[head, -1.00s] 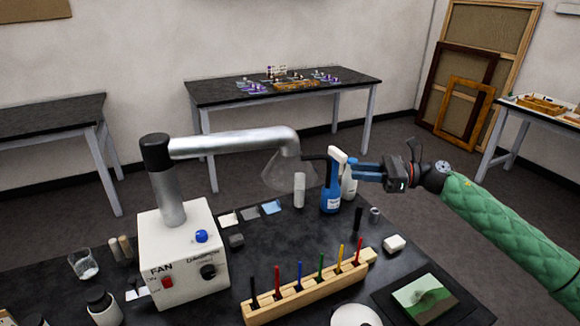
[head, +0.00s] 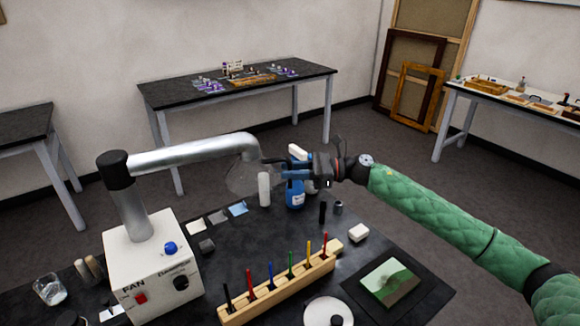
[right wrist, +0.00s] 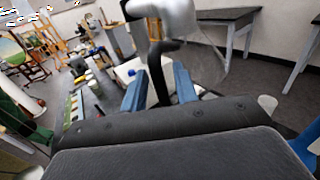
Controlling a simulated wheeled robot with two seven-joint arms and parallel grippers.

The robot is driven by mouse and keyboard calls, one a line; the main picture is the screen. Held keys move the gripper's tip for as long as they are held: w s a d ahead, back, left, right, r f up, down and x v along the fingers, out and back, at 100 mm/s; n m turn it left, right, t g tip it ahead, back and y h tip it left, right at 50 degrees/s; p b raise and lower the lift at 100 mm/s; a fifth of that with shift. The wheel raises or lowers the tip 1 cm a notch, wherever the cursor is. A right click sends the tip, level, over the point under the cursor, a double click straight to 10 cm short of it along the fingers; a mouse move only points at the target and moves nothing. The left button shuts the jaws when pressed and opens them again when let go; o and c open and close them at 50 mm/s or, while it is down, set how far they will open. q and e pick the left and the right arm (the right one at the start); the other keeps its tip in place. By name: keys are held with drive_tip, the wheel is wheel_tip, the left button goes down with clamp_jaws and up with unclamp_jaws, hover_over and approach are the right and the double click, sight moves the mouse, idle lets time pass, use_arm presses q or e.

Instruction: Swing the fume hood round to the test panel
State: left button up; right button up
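The fume hood is a clear cone (head: 243,178) on the end of a silver swing arm (head: 195,152). The arm turns on a black-capped post above a white fan box (head: 150,265). In the right wrist view a black handle (right wrist: 158,75) stands between my right gripper's blue fingers, which look apart with gaps beside it. My right gripper (head: 288,170) is at the hood's right side in the head view. A small green landscape painting on a dark board, probably the test panel (head: 390,282), lies at the bench's front right. My left gripper is out of view.
A blue spray bottle (head: 295,195) and a white bottle (head: 264,190) stand close below my right gripper. A wooden rack (head: 282,290) of coloured sticks lies in front. A white block (head: 358,233) sits between bottles and painting. A glass (head: 49,290) is at the left.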

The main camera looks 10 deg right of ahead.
drive_tip(key=shift+a, duration=0.25)
clamp_jaws()
